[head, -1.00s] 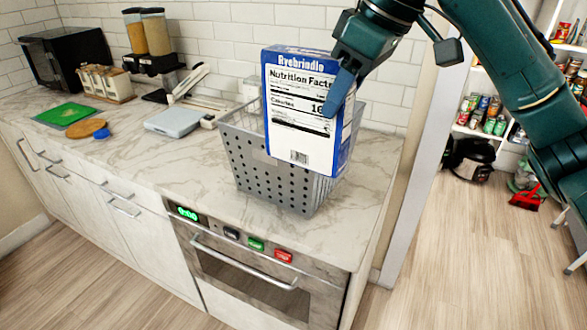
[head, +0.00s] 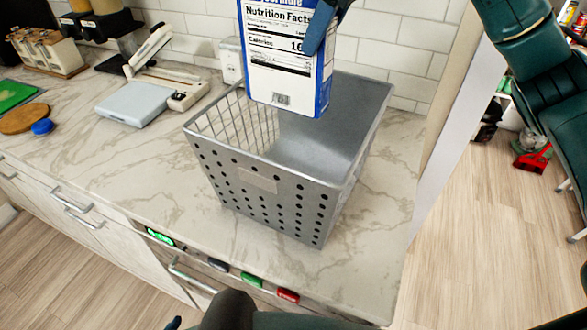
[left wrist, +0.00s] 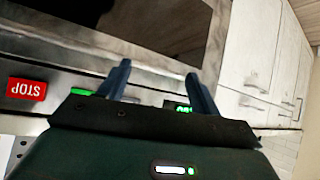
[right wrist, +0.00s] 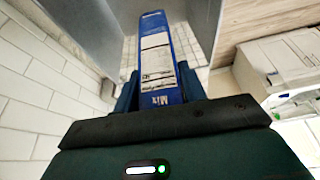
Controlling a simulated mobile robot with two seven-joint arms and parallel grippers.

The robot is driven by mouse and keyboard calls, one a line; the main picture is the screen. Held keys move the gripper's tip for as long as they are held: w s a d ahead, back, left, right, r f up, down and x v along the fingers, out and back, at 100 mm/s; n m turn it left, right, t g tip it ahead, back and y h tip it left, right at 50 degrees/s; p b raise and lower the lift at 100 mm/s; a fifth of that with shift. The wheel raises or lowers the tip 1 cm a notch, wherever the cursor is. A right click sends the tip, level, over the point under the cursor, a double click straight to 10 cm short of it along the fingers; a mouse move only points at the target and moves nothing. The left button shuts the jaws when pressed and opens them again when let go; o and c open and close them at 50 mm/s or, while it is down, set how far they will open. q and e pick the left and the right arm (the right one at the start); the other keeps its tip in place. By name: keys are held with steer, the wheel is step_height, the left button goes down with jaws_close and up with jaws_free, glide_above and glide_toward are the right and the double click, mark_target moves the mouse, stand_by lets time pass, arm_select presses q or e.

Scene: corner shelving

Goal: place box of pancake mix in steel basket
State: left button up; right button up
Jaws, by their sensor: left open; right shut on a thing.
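The box of pancake mix (head: 287,62) is blue and white, with a nutrition panel facing me in the head view. My right gripper (head: 322,30) is shut on its upper part, and the top is cut off by the frame. The box hangs upright, apparently over the opening of the steel basket (head: 250,205). In the right wrist view the box (right wrist: 160,58) lies between the fingers and points down toward grey basket walls. The perforated basket stands on the counter and looks empty where visible. My left gripper (left wrist: 160,88) is open and empty in front of the oven.
The marble counter (head: 120,165) holds a white scale-like device (head: 135,103), a blue lid (head: 42,127) and a green board (head: 14,95) to the left. A tiled wall stands behind. Oven buttons (head: 252,280) line the front edge.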

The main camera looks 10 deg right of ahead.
mark_target(327, 62)
steer(key=f+b, duration=0.1)
steer(key=f, duration=0.1)
steer(key=s+f+b, duration=0.1)
steer(key=f+b, duration=0.1)
steer(key=shift+s+f, duration=0.2)
steer(key=shift+f, duration=0.1)
steer(key=f+b, duration=0.6)
steer(key=f, duration=0.1)
steer(key=shift+w+f, duration=0.15)
steer(key=shift+w, duration=0.05)
arm_select(q)
steer(key=shift+t+h, duration=0.9)
steer(key=d+f+b, duration=0.1)
steer(key=d+f, duration=0.2)
steer(key=shift+w+f+b, duration=0.3)
steer(key=shift+w+b, duration=0.05)
steer(key=shift+w, duration=0.05)
arm_select(e)
step_height(327, 62, down, 10)
arm_select(q)
steer(key=shift+r, duration=0.1)
arm_select(e)
steer(key=shift+f, duration=0.2)
steer(key=o, duration=0.9)
steer(key=shift+o, duration=0.2)
steer(key=shift+r, duration=0.1)
